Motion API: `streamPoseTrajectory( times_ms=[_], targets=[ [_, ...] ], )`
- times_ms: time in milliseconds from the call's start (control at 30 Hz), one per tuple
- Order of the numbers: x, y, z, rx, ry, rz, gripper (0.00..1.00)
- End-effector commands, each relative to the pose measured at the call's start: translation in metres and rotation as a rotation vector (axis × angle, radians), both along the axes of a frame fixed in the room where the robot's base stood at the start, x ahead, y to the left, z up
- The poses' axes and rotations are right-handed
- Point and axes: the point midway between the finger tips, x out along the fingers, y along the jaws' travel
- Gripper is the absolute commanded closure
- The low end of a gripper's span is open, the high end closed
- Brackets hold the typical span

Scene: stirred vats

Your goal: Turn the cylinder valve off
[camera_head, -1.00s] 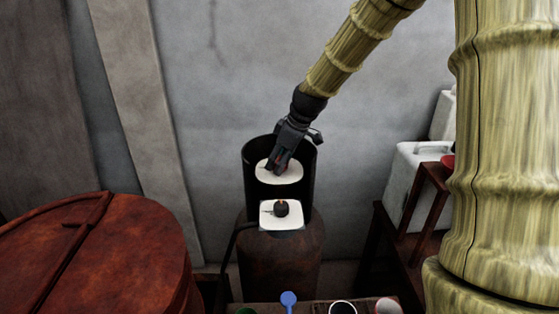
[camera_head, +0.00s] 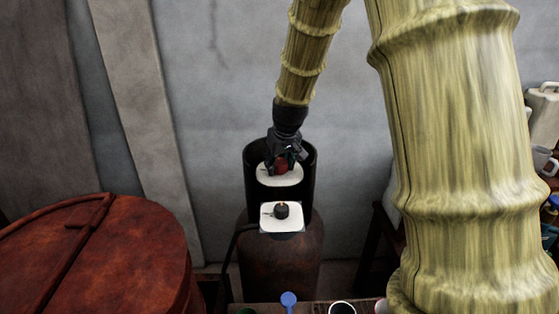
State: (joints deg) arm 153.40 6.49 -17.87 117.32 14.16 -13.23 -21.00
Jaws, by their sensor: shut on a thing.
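The gas cylinder (camera_head: 283,265) is rusty brown and stands upright against the wall. A black open-fronted collar (camera_head: 251,180) rises on its top. Inside the collar a red round valve handle (camera_head: 281,165) shows in front of a white plate (camera_head: 293,179). My gripper (camera_head: 281,160) reaches down from above into the collar and is shut on the red handle. The fingers are small and dark here, so their exact contact is hard to see. Below, a dark knob (camera_head: 282,210) with an orange mark sits on a second white plate (camera_head: 268,224).
A large rusty red vat lid (camera_head: 110,255) fills the lower left. A blue spoon-like thing (camera_head: 289,298) and several cups line the front edge. A dark hose (camera_head: 231,250) runs down left of the cylinder. White jugs stand at the far right.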

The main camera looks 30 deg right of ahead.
Motion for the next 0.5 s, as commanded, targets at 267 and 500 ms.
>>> streamPoseTrajectory(
  times_ms=[267,500],
  targets=[
    [0.0015,-0.0011,0.0027,-0.004,-0.003,-0.130,0.77],
    [0.0015,-0.0014,0.0023,-0.002,-0.004,-0.175,0.77]
  ],
)
